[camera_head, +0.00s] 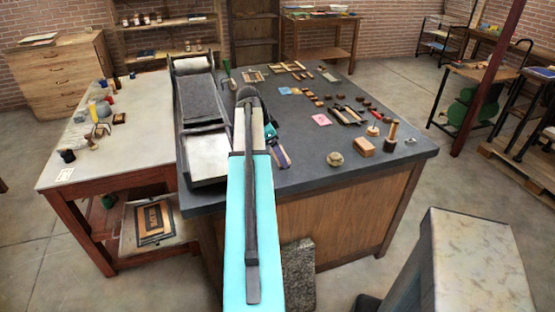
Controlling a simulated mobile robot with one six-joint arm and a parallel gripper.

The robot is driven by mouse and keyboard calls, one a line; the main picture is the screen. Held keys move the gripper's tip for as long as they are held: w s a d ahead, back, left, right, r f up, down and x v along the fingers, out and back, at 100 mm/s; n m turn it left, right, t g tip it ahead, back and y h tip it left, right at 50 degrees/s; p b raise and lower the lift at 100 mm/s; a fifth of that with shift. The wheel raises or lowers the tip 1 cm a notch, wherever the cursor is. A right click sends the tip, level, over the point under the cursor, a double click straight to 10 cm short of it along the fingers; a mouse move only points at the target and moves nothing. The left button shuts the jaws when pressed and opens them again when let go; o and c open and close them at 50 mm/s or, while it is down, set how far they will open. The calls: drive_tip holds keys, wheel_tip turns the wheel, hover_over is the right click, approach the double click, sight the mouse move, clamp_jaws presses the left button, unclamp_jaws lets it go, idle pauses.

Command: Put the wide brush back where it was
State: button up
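My turquoise arm reaches from the bottom of the view over the dark-topped table (330,178). Its end, my gripper (271,132), is small and partly hidden behind the arm, over the table's left part. A flat, dark-blue and tan piece (281,157) shows just right of the arm, below the gripper; it may be the wide brush, but I cannot be sure. I cannot tell whether it is held or lies on the table. The fingers are not clear enough to show open or shut.
A press bed (207,157) stands left of my arm. Wooden blocks (365,147), a round tan item (335,159), a pink card (321,120) and several small pieces lie to the right. A pale-topped table (85,148) with inks stands left.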

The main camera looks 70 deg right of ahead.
drive_tip(key=shift+f+p, duration=0.8)
drive_tip(key=shift+f, duration=0.9)
drive_tip(key=shift+f, duration=0.2)
drive_tip(key=o, duration=0.8)
drive_tip(key=shift+r, duration=0.1)
drive_tip(key=shift+b+v, duration=1.85)
drive_tip(key=shift+v, duration=4.25)
drive_tip(key=shift+s, duration=0.1)
